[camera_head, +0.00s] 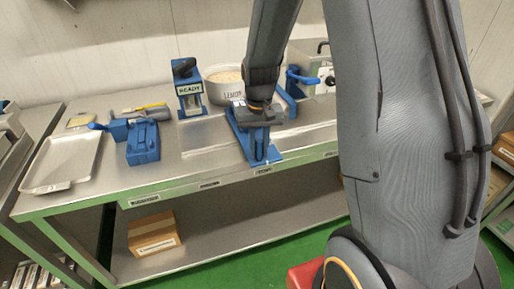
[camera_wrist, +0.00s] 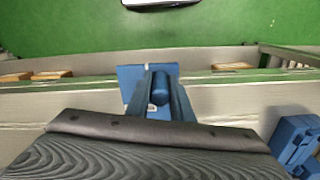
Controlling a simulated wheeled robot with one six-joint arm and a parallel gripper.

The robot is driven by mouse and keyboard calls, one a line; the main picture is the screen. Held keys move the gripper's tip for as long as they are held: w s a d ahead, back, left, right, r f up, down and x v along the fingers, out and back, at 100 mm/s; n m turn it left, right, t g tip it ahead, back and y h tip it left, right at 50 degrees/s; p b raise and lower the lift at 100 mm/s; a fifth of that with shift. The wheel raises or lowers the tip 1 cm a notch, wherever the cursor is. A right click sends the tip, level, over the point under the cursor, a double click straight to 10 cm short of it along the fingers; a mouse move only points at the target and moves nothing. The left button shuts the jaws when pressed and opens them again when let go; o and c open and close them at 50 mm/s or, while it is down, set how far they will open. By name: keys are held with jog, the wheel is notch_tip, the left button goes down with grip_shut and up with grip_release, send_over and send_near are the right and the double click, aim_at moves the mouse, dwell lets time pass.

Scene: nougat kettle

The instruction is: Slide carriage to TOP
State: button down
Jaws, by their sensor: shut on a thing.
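My gripper (camera_head: 259,148) reaches down over a blue fixture with a flat base (camera_head: 236,124) near the front edge of the table. In the wrist view my gripper (camera_wrist: 160,98) is shut on a blue knob (camera_wrist: 158,84), which looks like the carriage's handle. Part of the blue base (camera_wrist: 130,73) shows behind the fingers. My gripper and wrist hide most of the carriage and its track. No TOP mark can be read in either view.
A blue READY stand (camera_head: 188,90) and a LEMON kettle (camera_head: 224,83) stand behind. A blue lever fixture (camera_head: 143,143) and a metal tray (camera_head: 63,163) are to the left. The steel tabletop (camera_head: 205,150) between is clear.

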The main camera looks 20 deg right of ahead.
jog(key=shift+w+d, duration=0.15)
jog(key=shift+d, duration=0.35)
jog(key=shift+r, duration=0.1)
jog(key=c, duration=1.6)
grip_release()
jog(key=shift+o, duration=0.2)
notch_tip(320, 180, up, 7)
jog(key=shift+r+b, duration=0.1)
jog(key=shift+b, duration=0.85)
jog(key=shift+r, duration=0.25)
jog(key=shift+s+a, duration=0.1)
jog(key=shift+s, duration=0.1)
